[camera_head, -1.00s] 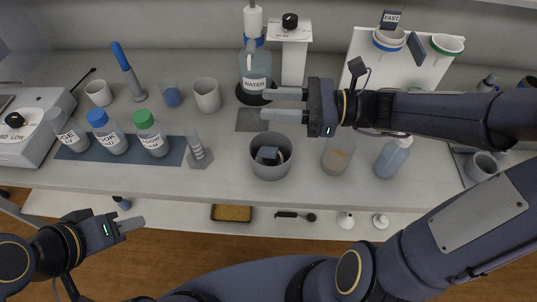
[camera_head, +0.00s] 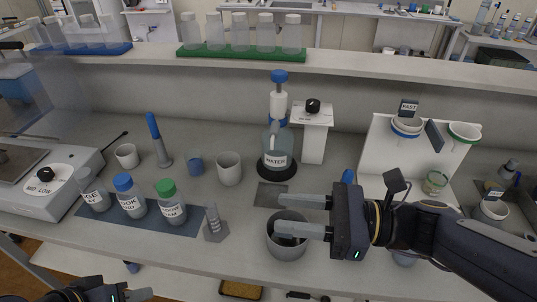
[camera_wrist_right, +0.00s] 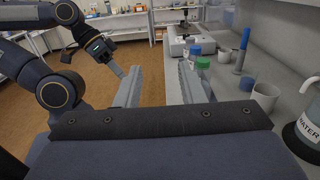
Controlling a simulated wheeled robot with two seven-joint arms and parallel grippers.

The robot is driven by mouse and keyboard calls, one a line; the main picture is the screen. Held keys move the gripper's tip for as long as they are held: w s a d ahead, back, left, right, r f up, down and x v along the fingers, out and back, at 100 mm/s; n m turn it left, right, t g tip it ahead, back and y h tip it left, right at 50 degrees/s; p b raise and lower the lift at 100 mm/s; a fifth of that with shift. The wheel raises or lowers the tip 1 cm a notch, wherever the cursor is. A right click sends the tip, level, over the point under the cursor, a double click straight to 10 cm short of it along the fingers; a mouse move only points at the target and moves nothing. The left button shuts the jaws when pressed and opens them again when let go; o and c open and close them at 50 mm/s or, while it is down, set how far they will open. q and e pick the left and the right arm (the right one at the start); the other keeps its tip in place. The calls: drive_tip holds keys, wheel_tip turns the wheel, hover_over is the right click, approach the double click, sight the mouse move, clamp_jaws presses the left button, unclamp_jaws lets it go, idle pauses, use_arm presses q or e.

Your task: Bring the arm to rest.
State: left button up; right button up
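My right gripper (camera_head: 312,216) is open and empty, its two fingers apart and pointing left. In the head view, the fingers overlap the grey beaker (camera_head: 286,246) on the bench; I cannot tell their height above it. The right wrist view (camera_wrist_right: 160,82) also shows the fingers apart with nothing between them. My left gripper (camera_head: 132,294) is at the bottom left edge of the head view, mostly cut off. It also shows in the right wrist view (camera_wrist_right: 117,66), out over the floor in front of the bench. The gap between its fingers is not clear.
Labelled bottles (camera_head: 130,196) stand on a dark mat at left. A WATER vessel (camera_head: 275,150) stands at the back, with a white stand (camera_head: 314,137) beside it. A white FAST rack (camera_head: 395,153) is at right. The floor (camera_wrist_right: 150,120) before the bench looks clear.

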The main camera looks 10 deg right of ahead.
drive_tip(key=s+f+n+g+h, duration=0.2)
drive_tip(key=s+f+n+h, duration=0.2)
drive_tip(key=f+n, duration=0.15)
drive_tip(key=d+f+n+t+h, duration=0.1)
drive_tip(key=d+f+n+h, duration=0.2)
drive_tip(key=d+n, duration=0.3)
drive_tip(key=s+d+f+n+t+h, duration=0.1)
drive_tip(key=d+f+n+h, duration=0.3)
drive_tip(key=d+n+h, duration=0.2)
drive_tip(key=shift+s+d+n+t+h, duration=0.15)
drive_tip(key=shift+s+n+t+h, duration=0.2)
drive_tip(key=shift+n, duration=0.7)
drive_tip(key=shift+w, duration=0.1)
